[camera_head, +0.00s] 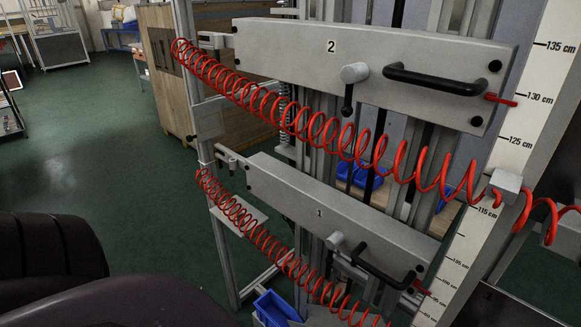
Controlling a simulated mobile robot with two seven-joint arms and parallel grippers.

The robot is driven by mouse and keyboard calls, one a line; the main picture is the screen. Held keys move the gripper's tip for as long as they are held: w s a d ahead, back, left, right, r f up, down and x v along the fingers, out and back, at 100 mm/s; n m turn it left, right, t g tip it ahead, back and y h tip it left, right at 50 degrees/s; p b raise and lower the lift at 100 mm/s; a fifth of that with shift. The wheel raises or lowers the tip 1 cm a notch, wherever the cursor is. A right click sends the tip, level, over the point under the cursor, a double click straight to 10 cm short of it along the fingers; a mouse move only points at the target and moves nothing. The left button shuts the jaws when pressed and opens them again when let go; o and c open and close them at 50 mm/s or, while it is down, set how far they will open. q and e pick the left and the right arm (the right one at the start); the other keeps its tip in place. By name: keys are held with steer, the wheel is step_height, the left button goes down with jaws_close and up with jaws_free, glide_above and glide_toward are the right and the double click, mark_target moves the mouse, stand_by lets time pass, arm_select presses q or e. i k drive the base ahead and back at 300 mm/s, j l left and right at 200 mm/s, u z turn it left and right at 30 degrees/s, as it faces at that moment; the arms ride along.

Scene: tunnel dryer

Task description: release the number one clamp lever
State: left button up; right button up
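The grey plate marked 1 (290,190) is the lower of two slanted plates on a metal frame. Its clamp lever has a round grey knob (335,240) near the right part of the plate. A dark arm seems to hang below the knob, partly hidden by the red coil, so I cannot tell its exact angle. A black bar handle (385,269) sits to the right of the knob. A red pointer (421,287) is at the plate's right end. Neither of my grippers is in view.
The plate marked 2 (280,45) is above, with its own clamp lever (354,74) and black handle (435,80). Red coiled hoses (270,100) cross in front of both plates. A centimetre scale (512,140) stands at right. Blue bins (275,308) are low down. Green floor is open at left.

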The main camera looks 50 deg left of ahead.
mark_target(336, 237)
steer(key=u, duration=1.1)
